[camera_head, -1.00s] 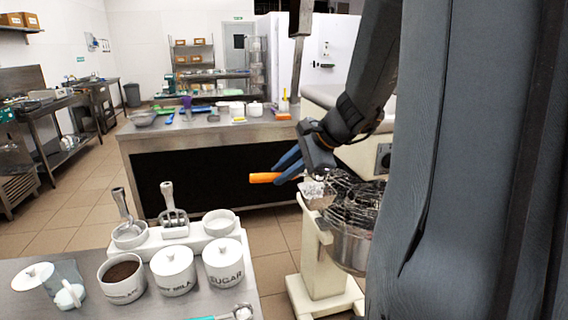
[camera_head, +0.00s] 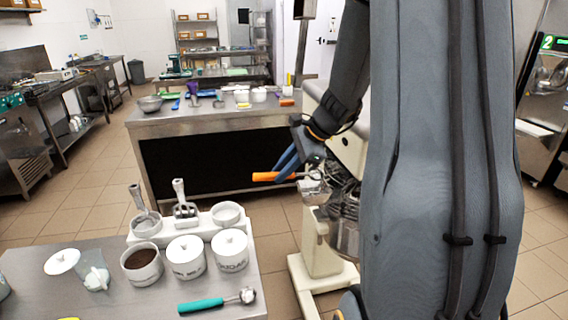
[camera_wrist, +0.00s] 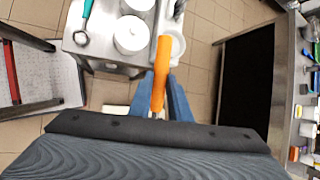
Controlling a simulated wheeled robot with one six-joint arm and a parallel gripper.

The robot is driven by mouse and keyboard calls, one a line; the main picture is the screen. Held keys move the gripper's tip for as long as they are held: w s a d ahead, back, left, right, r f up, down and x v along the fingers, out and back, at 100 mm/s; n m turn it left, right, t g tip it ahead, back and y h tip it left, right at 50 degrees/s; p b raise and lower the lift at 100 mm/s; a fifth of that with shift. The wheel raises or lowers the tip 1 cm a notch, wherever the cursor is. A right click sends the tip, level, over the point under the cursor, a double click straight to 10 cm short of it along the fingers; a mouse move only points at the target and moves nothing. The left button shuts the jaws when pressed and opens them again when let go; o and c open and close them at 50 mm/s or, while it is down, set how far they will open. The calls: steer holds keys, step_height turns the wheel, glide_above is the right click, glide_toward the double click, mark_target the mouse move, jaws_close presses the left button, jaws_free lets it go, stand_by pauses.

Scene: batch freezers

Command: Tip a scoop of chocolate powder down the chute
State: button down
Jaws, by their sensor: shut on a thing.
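My gripper (camera_head: 286,170) is shut on the orange-handled scoop (camera_head: 268,176). Its orange handle (camera_wrist: 158,72) shows between the blue fingers in the wrist view; the bowl is hidden there. In the head view the scoop's head end is beside the pale chute (camera_head: 314,194) at the mixer (camera_head: 345,215). I cannot tell whether it touches the chute or holds powder. The chocolate jar (camera_head: 142,262) stands open on the near table, with dark powder inside. My arm hides part of the mixer.
The near steel table (camera_head: 110,300) also bears the milk jar (camera_head: 187,257), the sugar jar (camera_head: 230,250), a teal-handled scoop (camera_head: 205,304) and a white holder (camera_head: 190,228) with tools. A steel counter (camera_head: 200,122) stands behind. Tiled floor is clear at left.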

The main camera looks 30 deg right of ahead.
steer(key=shift+r+p, duration=0.2)
steer(key=shift+p, duration=0.65)
steer(key=g+p, duration=0.1)
steer(key=p, duration=0.1)
steer(key=shift+w+p, duration=0.2)
steer(key=shift+p, duration=0.1)
steer(key=shift+w+d+f+m+g+y, duration=0.15)
steer(key=shift+w+m+g+y, duration=0.3)
steer(key=shift+g, duration=0.55)
steer(key=shift+r+g, duration=0.3)
steer(key=shift+r, duration=1.05)
steer(key=shift+s, duration=0.1)
